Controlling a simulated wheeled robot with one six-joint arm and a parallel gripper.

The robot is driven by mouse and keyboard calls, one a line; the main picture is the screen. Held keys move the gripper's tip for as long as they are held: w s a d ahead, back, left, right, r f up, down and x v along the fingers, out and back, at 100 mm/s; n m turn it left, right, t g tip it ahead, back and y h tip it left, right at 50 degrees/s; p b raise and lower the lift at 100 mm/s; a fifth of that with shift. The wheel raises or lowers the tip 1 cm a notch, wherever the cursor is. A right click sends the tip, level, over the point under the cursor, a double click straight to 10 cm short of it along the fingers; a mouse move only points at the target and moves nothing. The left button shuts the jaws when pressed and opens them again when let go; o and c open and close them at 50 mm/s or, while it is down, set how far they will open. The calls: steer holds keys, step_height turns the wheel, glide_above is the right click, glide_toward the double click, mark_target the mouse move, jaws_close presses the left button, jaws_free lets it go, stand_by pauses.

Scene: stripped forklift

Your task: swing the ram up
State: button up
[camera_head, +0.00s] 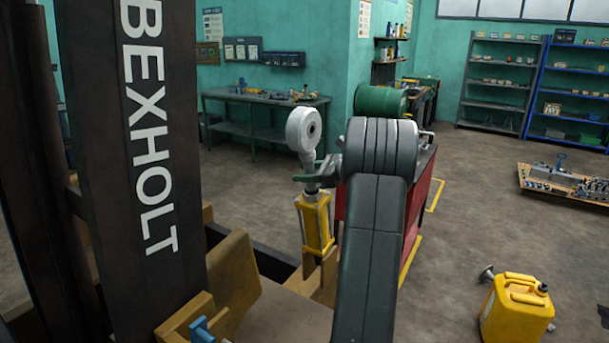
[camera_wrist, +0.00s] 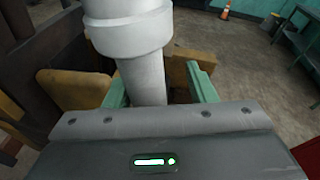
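The ram has a yellow body (camera_head: 315,222) and a pale grey rod topped by a round eye (camera_head: 303,128). It stands close to upright, leaning slightly, beside the dark mast lettered BEXHOLT (camera_head: 148,150). My gripper (camera_head: 316,172) is at the rod, just above the yellow body. In the wrist view the grey rod (camera_wrist: 143,82) passes between my gripper's green fingers (camera_wrist: 160,86). The left finger is close to the rod, and a gap shows between the rod and the right finger. The ram's lower end is hidden in the head view.
Tan forklift parts (camera_head: 235,270) lie around the ram's foot. A red cabinet (camera_head: 420,195) with a green drum (camera_head: 381,101) stands behind my arm. A yellow jerrycan (camera_head: 517,308) stands on the floor at lower right. A workbench (camera_head: 265,103) is at the back.

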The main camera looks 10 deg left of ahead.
steer(key=shift+s+f, duration=0.1)
steer(key=shift+s, duration=0.05)
steer(key=shift+d, duration=0.2)
steer(key=b+v, duration=0.3)
steer(key=v, duration=1)
steer(key=shift+d, duration=0.15)
steer(key=p+x, duration=0.3)
steer(key=x, duration=1)
steer(key=shift+a, duration=0.4)
steer(key=shift+a+f, duration=0.1)
steer(key=shift+a, duration=0.05)
steer(key=shift+s, duration=0.2)
